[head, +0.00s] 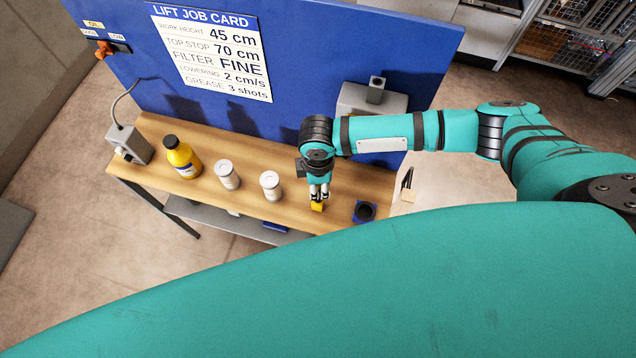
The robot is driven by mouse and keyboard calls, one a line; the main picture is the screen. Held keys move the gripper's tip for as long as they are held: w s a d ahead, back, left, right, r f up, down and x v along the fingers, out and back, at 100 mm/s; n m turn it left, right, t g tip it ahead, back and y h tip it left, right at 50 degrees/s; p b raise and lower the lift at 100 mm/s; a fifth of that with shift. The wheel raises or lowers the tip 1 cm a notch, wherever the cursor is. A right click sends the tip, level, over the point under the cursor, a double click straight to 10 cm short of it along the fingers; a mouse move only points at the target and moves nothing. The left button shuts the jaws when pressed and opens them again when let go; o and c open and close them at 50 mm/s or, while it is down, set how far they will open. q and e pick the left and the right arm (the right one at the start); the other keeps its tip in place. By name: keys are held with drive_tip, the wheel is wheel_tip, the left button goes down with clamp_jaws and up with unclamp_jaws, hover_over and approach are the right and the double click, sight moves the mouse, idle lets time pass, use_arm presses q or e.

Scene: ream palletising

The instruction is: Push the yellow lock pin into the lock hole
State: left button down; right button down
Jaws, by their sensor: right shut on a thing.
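My right gripper (318,191) points down over the right half of the wooden table. It is shut on a small yellow piece, which looks like the yellow lock pin (317,206). The pin shows just below the fingertips, low over or at the table top; I cannot tell whether it touches. The fingers hide its upper part. I cannot make out the lock hole for certain. My left gripper is out of view.
On the wooden table (150,131) stand a grey box (129,146), a yellow bottle (182,158), two white cans (227,175) (270,186) and a blue block with a black round part (365,211). A blue board (300,60) with a job card (213,50) rises behind.

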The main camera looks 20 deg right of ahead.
drive_tip(key=shift+r+p, duration=0.3)
drive_tip(key=shift+r, duration=1.7)
drive_tip(key=shift+w, duration=0.1)
